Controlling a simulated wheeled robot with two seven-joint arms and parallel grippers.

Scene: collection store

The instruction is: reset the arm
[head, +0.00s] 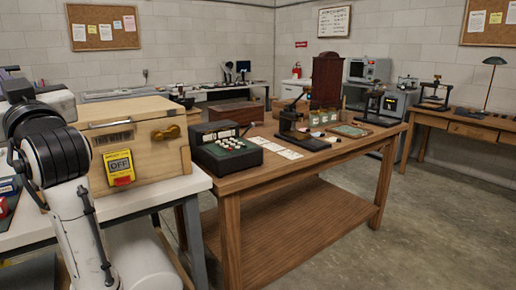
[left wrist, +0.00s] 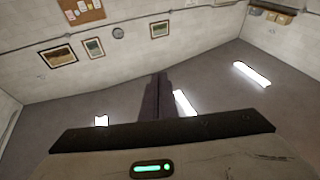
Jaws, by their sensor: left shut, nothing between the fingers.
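My left arm (head: 62,160) rises at the left edge of the head view, in front of a white-topped table, with its white and black links bent upward. In the left wrist view, my left gripper (left wrist: 158,95) has its dark fingers together with nothing between them. That view faces the upper walls and ceiling, so the gripper points upward, away from the tables. In the head view I cannot make out its fingertips. My right gripper is in neither view.
A wooden crate (head: 150,143) with a yellow "OFF" tag (head: 119,167) stands close beside my left arm. A wooden table (head: 262,180) to its right holds a keyed machine (head: 228,148), cards and a black press (head: 292,125). Floor at the right (head: 430,220) is clear.

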